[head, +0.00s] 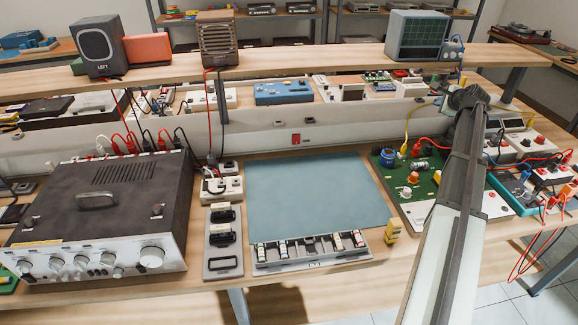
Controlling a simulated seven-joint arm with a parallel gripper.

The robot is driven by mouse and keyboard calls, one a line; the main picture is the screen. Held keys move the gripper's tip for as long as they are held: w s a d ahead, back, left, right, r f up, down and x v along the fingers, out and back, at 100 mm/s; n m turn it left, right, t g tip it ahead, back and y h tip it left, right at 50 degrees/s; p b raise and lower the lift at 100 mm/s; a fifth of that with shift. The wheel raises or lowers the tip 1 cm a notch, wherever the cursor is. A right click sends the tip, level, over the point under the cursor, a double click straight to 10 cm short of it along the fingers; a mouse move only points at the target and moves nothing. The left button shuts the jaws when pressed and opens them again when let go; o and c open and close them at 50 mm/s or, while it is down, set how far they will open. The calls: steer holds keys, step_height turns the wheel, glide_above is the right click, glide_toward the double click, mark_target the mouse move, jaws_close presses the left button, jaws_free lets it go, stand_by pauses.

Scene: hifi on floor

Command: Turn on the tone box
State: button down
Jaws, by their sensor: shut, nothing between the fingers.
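I cannot tell for sure which unit is the tone box; no such label is readable. Several small boxes with knobs and cables sit at the right end of the bench, among them a pale box with dark and red knobs (553,174) and a teal-edged box (512,190). My arm reaches from the bottom right up to a dark joint near the back shelf. My gripper cannot be made out; it is beyond or behind the arm. The arm also hides part of the bench between the green board and the right-hand boxes.
A large amplifier (100,215) fills the left of the bench. A teal mat (315,200) lies bare in the middle, with a battery tray (312,262) in front. A green circuit board (418,178) lies left of my arm. Loose red cables hang over the right front edge.

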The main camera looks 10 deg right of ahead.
steer(key=w+a+f+n+g+y, duration=0.1)
steer(key=w+a+y, duration=0.15)
steer(key=a, duration=0.85)
steer(key=w+a+n+g+y, duration=0.1)
steer(key=w+a, duration=0.3)
steer(key=a, duration=0.6)
steer(key=r+n+g+h, duration=0.1)
steer(key=n+g+h, duration=0.15)
steer(key=g, duration=0.55)
glide_above(205, 182)
steer(key=s, duration=0.2)
steer(key=shift+n+y, duration=0.45)
steer(key=shift+y, duration=0.05)
steer(key=shift+f, duration=0.15)
steer(key=f, duration=0.4)
steer(key=w+f, duration=0.1)
steer(key=f, duration=0.8)
steer(key=shift+w+f, duration=0.3)
steer(key=shift+w, duration=0.1)
steer(key=shift+f, duration=0.2)
